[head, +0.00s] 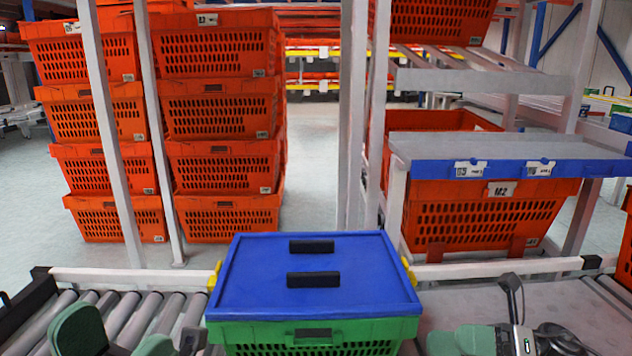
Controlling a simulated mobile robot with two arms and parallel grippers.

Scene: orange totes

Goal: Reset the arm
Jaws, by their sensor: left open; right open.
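My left gripper (116,340) is at the bottom left, over the roller conveyor, with its two green fingers spread apart and nothing seen between them. My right gripper (460,342) is at the bottom right, over a grey surface, only partly in view, open with no object seen in it. Both grippers are apart from the green tote (270,336), which stands between them at the bottom middle. A blue lid (350,268) with two black handles covers the tote. The lower parts of both arms are cut off by the frame.
Roller conveyor (130,312) runs along the left. Stacked orange totes (222,162) stand behind grey posts at the back left. A rack shelf with a blue edge (520,168) and more orange totes (480,212) is at the right. Open floor (318,170) lies between them.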

